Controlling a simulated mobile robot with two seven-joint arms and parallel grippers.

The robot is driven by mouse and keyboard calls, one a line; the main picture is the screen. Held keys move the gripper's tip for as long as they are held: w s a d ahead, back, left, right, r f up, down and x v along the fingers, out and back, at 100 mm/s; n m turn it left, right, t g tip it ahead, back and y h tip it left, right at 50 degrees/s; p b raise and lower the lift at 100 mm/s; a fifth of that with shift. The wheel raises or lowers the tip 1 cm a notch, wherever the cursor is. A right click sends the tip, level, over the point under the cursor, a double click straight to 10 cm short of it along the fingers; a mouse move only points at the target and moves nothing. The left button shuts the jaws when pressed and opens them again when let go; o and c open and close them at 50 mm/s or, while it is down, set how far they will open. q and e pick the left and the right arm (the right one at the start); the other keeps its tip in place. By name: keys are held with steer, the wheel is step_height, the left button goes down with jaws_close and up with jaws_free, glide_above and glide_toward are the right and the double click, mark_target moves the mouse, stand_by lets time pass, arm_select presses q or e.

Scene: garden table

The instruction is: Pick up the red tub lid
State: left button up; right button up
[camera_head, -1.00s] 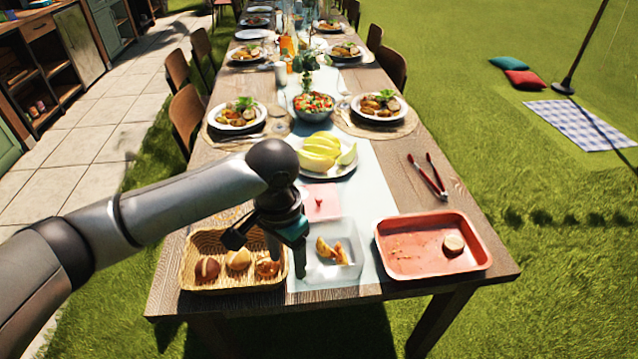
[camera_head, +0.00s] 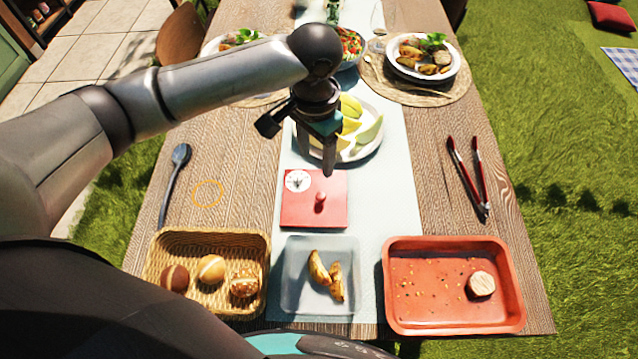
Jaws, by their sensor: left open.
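The red tub lid (camera_head: 334,215) lies flat on the pale table runner, with a small red knob (camera_head: 320,197) on top and a round white dial-like mark at its upper left. Just below it stands a clear square tub (camera_head: 290,290) holding a few potato wedges (camera_head: 328,275). My left gripper (camera_head: 317,160) is open and empty, pointing down above the far edge of the lid, apart from it. My right gripper is not in view.
A wicker basket of rolls (camera_head: 215,238) stands left of the tub, a red tray (camera_head: 430,312) right of it. Red tongs (camera_head: 468,180) lie at right, a dark spoon (camera_head: 170,185) at left. A plate of melon slices (camera_head: 362,152) is behind the gripper.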

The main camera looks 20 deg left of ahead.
arm_select(q)
steer(key=b, duration=0.2)
glide_above(320, 196)
steer(key=f, duration=0.8)
steer(key=shift+s+a+f, duration=0.15)
steer(key=shift+s+a, duration=0.15)
steer(key=shift+s, duration=0.05)
steer(key=shift+f, duration=0.45)
steer(key=f, duration=0.1)
steer(key=f+b, duration=0.1)
steer(key=f, duration=0.1)
steer(key=f+b, duration=0.1)
steer(key=shift+w+d+f, duration=0.2)
steer(key=shift+w+d, duration=0.15)
steer(key=shift+w, duration=0.05)
steer(key=shift+f, duration=0.3)
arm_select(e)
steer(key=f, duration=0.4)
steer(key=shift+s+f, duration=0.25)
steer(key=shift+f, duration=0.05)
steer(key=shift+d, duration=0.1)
arm_select(q)
jaws_close()
